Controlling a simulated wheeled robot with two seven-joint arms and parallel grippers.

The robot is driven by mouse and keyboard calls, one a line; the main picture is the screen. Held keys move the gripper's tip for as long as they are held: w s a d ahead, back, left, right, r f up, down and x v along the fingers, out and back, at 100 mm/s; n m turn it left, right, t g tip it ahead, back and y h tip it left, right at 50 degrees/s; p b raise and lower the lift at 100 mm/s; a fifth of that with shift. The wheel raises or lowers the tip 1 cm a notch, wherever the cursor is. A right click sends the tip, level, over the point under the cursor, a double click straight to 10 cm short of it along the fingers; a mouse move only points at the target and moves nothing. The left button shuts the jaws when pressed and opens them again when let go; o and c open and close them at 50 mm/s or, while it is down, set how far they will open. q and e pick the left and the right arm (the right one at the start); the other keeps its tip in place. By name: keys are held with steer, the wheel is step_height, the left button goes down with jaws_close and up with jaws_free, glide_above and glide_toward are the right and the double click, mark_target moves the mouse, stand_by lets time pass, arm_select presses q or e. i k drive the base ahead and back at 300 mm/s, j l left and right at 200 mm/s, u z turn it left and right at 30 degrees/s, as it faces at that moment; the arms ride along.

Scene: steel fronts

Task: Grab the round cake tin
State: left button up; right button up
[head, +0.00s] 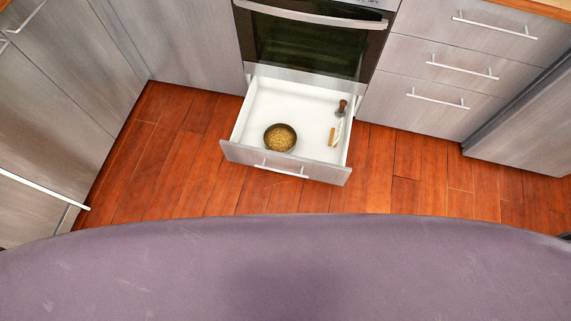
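The round cake tin (280,138) lies in the open drawer (250,152) below the oven. It is dark-rimmed with a golden-brown inside, and sits at the drawer's front left, close to the front panel. Neither of my grippers is in the head view, so I cannot see where they are relative to the tin.
A small item with a dark brown top (341,107) and a tan and white item (333,135) lie at the drawer's right side. The oven (310,45) is above, with steel drawers (425,95) to the right. Wooden floor (190,175) is clear around the drawer. A purplish rounded surface (285,265) fills the bottom.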

mark_target(281, 137)
steer(key=i+j+z, duration=0.3)
steer(key=j, duration=0.3)
steer(key=i+j+z, duration=0.15)
steer(key=i+j, duration=0.15)
steer(key=i+j+z, duration=0.15)
steer(key=j, duration=0.25)
steer(key=i+j+z, duration=0.1)
steer(key=j, duration=0.25)
steer(key=i+j+z, duration=0.15)
steer(key=j, duration=0.25)
